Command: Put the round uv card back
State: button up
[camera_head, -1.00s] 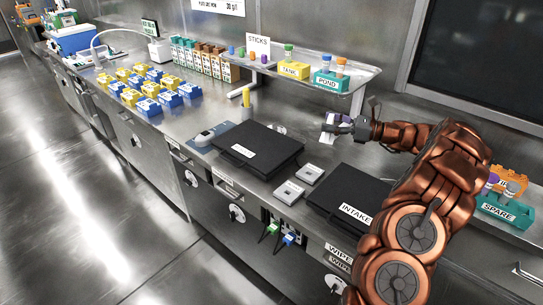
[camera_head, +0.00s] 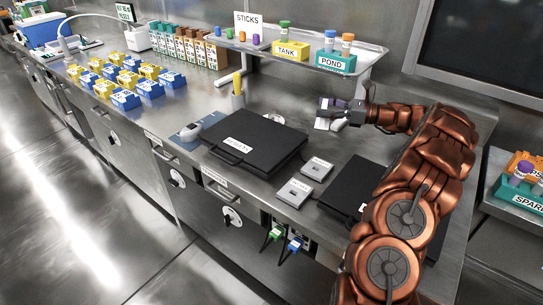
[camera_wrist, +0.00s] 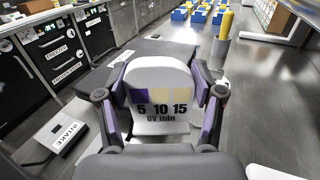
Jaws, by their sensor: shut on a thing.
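My gripper (camera_head: 337,110) is shut on a white UV card (camera_head: 322,123), held above the counter behind the black cases. In the wrist view the card (camera_wrist: 158,112) stands between the two purple-lined fingers of my gripper (camera_wrist: 162,97). It has a rounded top, purple and yellowish patches, and the print "5 10 15 UV min".
A closed black case (camera_head: 262,136) lies on the counter, beside two small grey square blocks (camera_head: 317,168) (camera_head: 294,193). Another black case (camera_head: 352,187) is partly behind my arm. A raised shelf (camera_head: 372,56) carries the TANK (camera_head: 291,51) and POND (camera_head: 334,64) racks.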

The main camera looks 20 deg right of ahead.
jog(key=shift+w+f, duration=0.25)
jog(key=shift+f, duration=0.5)
notch_tip(320, 180, down, 10)
jog(key=shift+a+r, duration=0.1)
jog(key=shift+r, duration=0.05)
jog(key=o, duration=1.1)
